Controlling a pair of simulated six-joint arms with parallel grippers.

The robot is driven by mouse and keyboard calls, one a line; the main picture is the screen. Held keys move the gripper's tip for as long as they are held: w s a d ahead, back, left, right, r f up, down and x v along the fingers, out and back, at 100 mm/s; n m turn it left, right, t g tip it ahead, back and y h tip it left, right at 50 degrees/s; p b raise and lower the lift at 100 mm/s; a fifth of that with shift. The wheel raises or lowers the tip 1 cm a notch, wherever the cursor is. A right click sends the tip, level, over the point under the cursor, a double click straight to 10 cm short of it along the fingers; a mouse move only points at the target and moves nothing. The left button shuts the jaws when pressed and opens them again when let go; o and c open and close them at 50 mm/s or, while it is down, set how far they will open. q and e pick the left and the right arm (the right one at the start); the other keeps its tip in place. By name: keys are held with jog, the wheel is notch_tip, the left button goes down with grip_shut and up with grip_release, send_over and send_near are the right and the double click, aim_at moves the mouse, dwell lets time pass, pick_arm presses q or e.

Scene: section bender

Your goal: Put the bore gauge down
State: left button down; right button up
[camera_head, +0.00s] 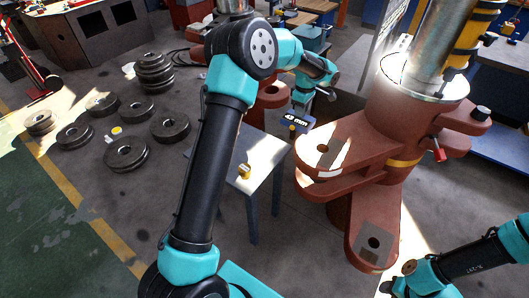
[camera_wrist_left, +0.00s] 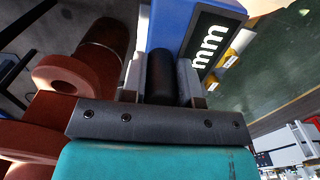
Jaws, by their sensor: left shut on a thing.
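The bore gauge (camera_head: 297,117) has a blue body with a dark display reading "43 mm" in the head view. My left gripper (camera_head: 302,98) is above it and holds it in the air near the far right corner of a small pale-topped table (camera_head: 268,158). In the left wrist view, my left gripper (camera_wrist_left: 161,72) is shut on the gauge's black handle (camera_wrist_left: 160,85). The gauge's blue body (camera_wrist_left: 178,22) and part of its display lie beyond the fingers; its far end is hidden there. My right arm is at the bottom right; its fingers do not show clearly.
A big reddish-brown bender (camera_head: 350,145) stands close on the right. Several dark round discs (camera_head: 126,153) lie on the floor at the left.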

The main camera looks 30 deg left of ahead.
pick_arm(q)
jog(key=w+a, duration=0.3)
jog(key=a, duration=0.2)
jog(key=s+a+f, duration=0.6)
jog(key=a+f, duration=0.2)
jog(key=f, duration=0.2)
jog(key=shift+s+a, duration=0.2)
jog(key=shift+s, duration=0.2)
notch_tip(320, 180, down, 6)
jog(key=shift+f, duration=0.2)
jog(key=shift+f, duration=1.85)
jog(key=shift+f, duration=0.15)
